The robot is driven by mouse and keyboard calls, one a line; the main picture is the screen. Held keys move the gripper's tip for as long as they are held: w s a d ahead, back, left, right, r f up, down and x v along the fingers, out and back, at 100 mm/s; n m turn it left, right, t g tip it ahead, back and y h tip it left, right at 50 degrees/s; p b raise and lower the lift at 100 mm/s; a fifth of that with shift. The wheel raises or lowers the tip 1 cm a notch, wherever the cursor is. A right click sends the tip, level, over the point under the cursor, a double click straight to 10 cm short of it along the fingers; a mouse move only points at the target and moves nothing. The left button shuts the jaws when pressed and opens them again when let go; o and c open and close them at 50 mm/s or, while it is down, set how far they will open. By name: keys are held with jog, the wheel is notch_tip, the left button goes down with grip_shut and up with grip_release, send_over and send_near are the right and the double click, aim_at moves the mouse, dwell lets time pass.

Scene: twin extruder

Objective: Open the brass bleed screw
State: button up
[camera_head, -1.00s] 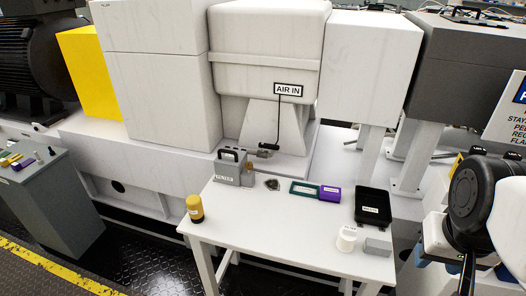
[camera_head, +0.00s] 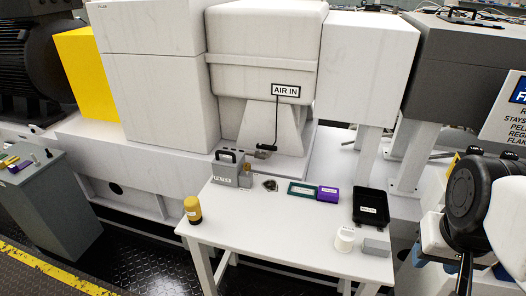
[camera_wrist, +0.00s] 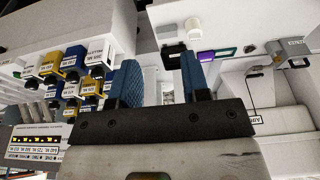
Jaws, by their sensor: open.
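I cannot make out the brass bleed screw for certain. A grey unit marked FILTER (camera_head: 225,172) with a dark handle stands at the back left of the white table. It also shows in the wrist view (camera_wrist: 289,52) at the upper right. A small fitting (camera_head: 265,149) sits behind it, near the end of the black AIR IN hose. My gripper (camera_wrist: 160,78) is open in the wrist view, its two blue fingers apart with nothing between them. It is well away from the filter unit. In the head view my arm is at the right edge, and the fingers are mostly hidden there.
The table's front middle is clear. Several coloured blocks (camera_wrist: 74,57) show beside my gripper.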

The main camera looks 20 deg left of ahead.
jog(key=o, duration=0.3)
jog(key=shift+w+a+r, duration=0.1)
jog(key=shift+w+r, duration=0.05)
jog(key=shift+w, duration=0.15)
jog(key=w+a+m, duration=0.4)
jog(key=w+a, duration=0.2)
jog(key=w, duration=0.4)
jog(key=w+a+m+g, duration=0.1)
jog(key=w+a+m, duration=0.2)
jog(key=w+a, duration=0.55)
jog(key=w+a+m, duration=0.4)
jog(key=w, duration=0.9)
jog(key=w+a+f+m, duration=0.3)
jog(key=w+a+f, duration=0.2)
jog(key=a, duration=0.5)
jog(key=w+a+f+m+g, duration=0.1)
jog(key=w+a+f+m, duration=0.2)
jog(key=w+a+f, duration=0.3)
jog(key=w+a+f+m, duration=0.3)
jog(key=w+a+f, duration=0.3)
jog(key=a, duration=0.9)
notch_tip(320, 180, down, 3)
jog(key=shift+w+f+m+g, duration=0.1)
jog(key=shift+m+g, duration=0.2)
jog(key=shift+a+f, duration=0.2)
jog(key=shift+a, duration=0.1)
jog(key=shift+f, duration=0.15)
